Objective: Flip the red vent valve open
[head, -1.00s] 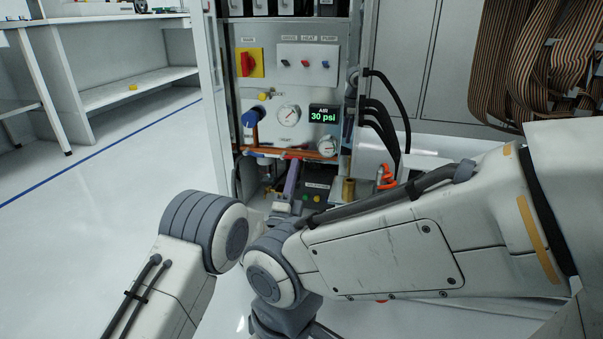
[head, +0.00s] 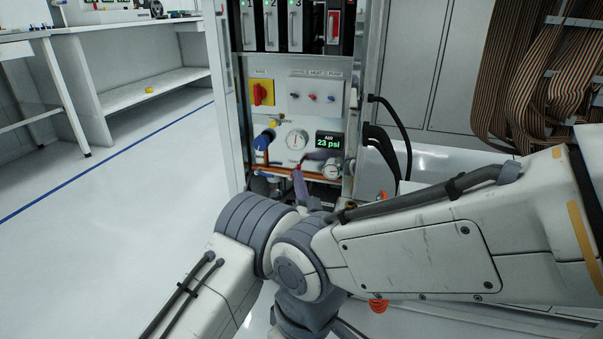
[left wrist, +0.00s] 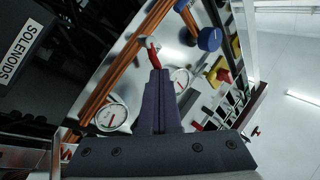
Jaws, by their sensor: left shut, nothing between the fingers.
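The red vent valve lever (left wrist: 153,55) shows in the left wrist view as a slim red handle by the copper pipes, just beyond my fingertips. In the head view only a small bit of red (head: 298,166) shows there, under the round gauge. My left gripper (left wrist: 157,74) has its purple fingers closed together with nothing between them. The tips overlap the lever's near end in the picture; I cannot tell whether they touch it. In the head view the left gripper (head: 299,174) reaches up to the lower panel. My right gripper is not visible.
The air display (head: 328,142) reads 23 psi. Around the lever are a gauge (head: 297,139), a blue knob (head: 264,140), copper pipe (head: 270,170) and a yellow-backed red switch (head: 262,92). Black hoses (head: 392,115) hang at right. Open floor (head: 130,190) lies left.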

